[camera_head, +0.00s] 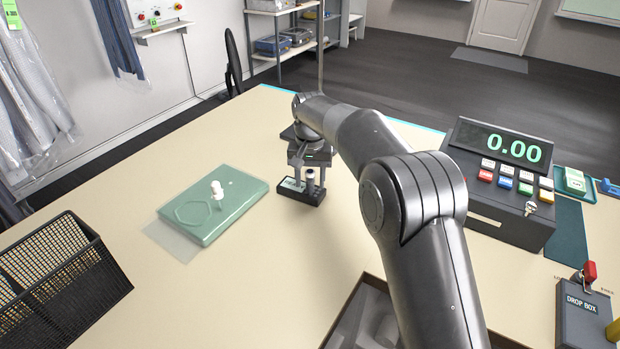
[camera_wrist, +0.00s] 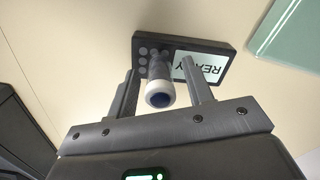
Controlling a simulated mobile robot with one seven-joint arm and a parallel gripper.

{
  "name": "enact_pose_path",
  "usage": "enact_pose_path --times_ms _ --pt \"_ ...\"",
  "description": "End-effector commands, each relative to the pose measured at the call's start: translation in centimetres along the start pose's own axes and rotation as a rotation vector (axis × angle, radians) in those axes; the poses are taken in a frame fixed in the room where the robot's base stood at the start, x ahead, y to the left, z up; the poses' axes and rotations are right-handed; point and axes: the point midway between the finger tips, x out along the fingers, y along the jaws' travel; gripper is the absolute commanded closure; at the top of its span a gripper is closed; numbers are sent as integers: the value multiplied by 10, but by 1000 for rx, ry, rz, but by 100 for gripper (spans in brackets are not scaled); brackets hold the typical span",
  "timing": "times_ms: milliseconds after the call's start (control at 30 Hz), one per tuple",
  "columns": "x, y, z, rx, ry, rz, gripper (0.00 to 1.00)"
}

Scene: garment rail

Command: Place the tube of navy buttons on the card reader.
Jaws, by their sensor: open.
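The card reader (camera_head: 287,187) is a small black unit on the counter with a pale screen; in the wrist view (camera_wrist: 225,68) the screen reads READY beside a keypad. The tube of navy buttons (camera_wrist: 160,90), with a white rim and dark blue inside its end, stands about upright over the keypad part of the reader and seems to rest on it; its foot is partly hidden. My gripper (camera_head: 306,183) is above the reader with its fingers pointing down, one on each side of the tube. In the wrist view the fingers (camera_wrist: 163,88) are open, with a gap on both sides of the tube.
A green box-like pad (camera_head: 235,215) with a white-capped item (camera_head: 217,188) lies to the left. A black wire basket (camera_head: 60,275) is at front left. A till (camera_head: 503,180) and a drop box (camera_head: 585,318) stand at right. The counter between pad and reader is clear.

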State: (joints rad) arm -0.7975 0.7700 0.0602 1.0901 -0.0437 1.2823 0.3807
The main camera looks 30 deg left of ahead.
Motion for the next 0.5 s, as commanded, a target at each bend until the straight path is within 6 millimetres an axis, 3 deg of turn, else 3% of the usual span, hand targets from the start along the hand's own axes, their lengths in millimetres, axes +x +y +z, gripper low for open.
enact_pose_path --times_ms 267,500 --pt "-10 0 0 0 2 -1 53" --pt "-56 0 -1 0 3 -1 53"
